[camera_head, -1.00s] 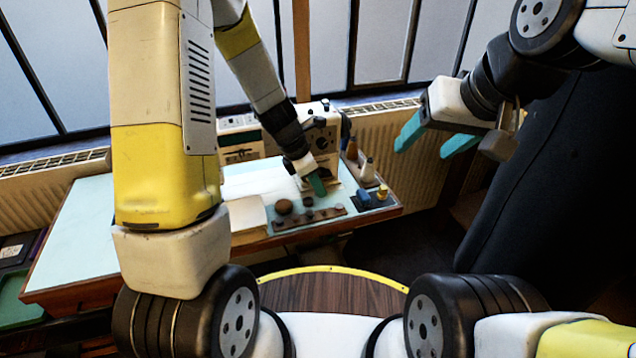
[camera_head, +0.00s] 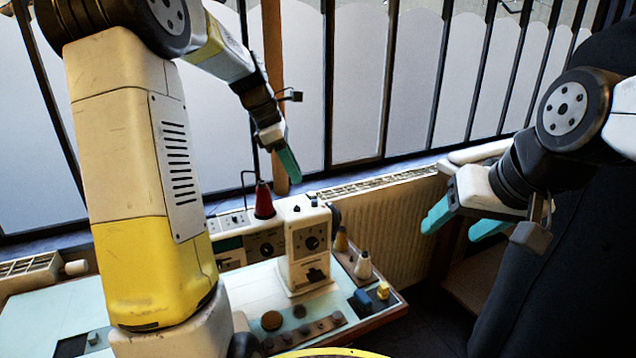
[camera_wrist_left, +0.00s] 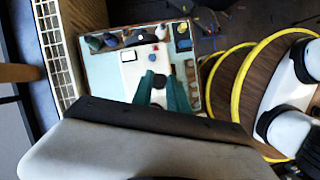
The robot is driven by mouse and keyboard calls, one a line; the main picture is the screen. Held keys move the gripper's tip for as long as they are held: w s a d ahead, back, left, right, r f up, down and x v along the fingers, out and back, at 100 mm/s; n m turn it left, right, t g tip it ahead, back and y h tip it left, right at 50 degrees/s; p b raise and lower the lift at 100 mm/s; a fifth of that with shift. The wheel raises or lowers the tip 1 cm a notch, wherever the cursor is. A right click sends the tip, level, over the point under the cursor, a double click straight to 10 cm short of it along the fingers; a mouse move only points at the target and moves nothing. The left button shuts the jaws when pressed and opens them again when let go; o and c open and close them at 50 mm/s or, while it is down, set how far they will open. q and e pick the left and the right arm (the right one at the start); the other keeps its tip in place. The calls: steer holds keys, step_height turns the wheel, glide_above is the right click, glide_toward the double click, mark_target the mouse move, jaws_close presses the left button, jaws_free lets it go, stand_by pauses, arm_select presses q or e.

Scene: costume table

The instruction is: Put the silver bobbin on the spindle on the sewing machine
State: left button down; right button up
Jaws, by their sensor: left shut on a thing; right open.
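The spindle is too small to make out surely. My left gripper (camera_head: 291,170) is above the machine, clear of it, fingers pointing down. My right gripper (camera_head: 458,226) is open and empty, off to the right of the table.
A wooden holder with several bobbins (camera_head: 308,336) lies at the table's front, near a dark round item (camera_head: 271,320). Thread cones (camera_head: 363,267) and a yellow-topped item (camera_head: 383,290) stand at the right. A window with bars and a radiator (camera_head: 392,218) are behind.

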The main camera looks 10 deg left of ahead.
arm_select(q)
steer(key=shift+f, duration=3.45)
steer(key=shift+a+f, duration=0.1)
steer(key=c, duration=1.2)
jaws_free()
steer(key=v, duration=0.7)
steer(key=shift+r, duration=0.35)
steer(key=shift+a, duration=0.1)
